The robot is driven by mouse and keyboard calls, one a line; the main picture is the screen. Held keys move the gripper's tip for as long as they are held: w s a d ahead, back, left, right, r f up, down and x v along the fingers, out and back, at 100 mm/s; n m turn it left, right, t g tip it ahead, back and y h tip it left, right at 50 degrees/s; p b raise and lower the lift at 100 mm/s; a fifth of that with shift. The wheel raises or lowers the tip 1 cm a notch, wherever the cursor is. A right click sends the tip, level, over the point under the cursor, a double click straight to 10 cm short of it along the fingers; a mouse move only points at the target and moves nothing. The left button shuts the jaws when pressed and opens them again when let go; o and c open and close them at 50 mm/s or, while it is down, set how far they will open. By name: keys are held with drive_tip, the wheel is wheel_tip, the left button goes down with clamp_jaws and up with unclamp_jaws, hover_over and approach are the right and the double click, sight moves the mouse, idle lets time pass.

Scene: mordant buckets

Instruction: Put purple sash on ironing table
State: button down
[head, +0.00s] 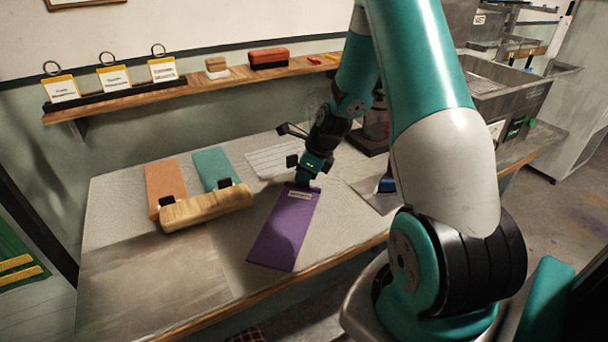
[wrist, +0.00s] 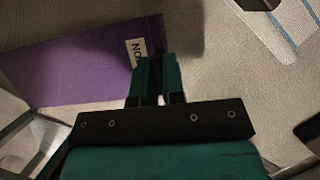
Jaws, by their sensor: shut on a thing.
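The purple sash (head: 284,232) lies flat or nearly flat over the grey cloth-topped table (head: 228,250), with a small pale label at its far end. It also shows in the wrist view (wrist: 75,72), reaching left from the fingers. My gripper (head: 303,183) is at the sash's far, labelled end, low over the table. In the wrist view its green fingers (wrist: 156,72) are close together at the sash's right end. The gripped edge is mostly hidden between the fingers. I cannot tell whether that end is lifted. Nothing in view is marked as the ironing table.
An orange sash (head: 165,179) and a teal sash (head: 214,166) lie left, partly under a wooden bar (head: 206,208). A white striped cloth (head: 277,160) lies behind my gripper. A wall shelf (head: 215,78) runs along the back. The table's left front is clear.

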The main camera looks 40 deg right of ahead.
drive_tip(key=c, duration=1.2)
unclamp_jaws()
drive_tip(key=v, duration=1.2)
drive_tip(key=s+a+r+n+g+y, duration=0.15)
drive_tip(key=a+r+n, duration=0.25)
drive_tip(key=a+n, duration=0.6)
drive_tip(key=s+a+r+n, duration=0.2)
drive_tip(key=a+r+n, duration=0.1)
drive_tip(key=a+n, duration=0.65)
drive_tip(key=s+a+r+n+g, duration=0.2)
drive_tip(key=s+a+r+n, duration=0.1)
drive_tip(key=s+a+n, duration=1.1)
drive_tip(key=n, duration=0.4)
drive_tip(key=shift+s, duration=0.3)
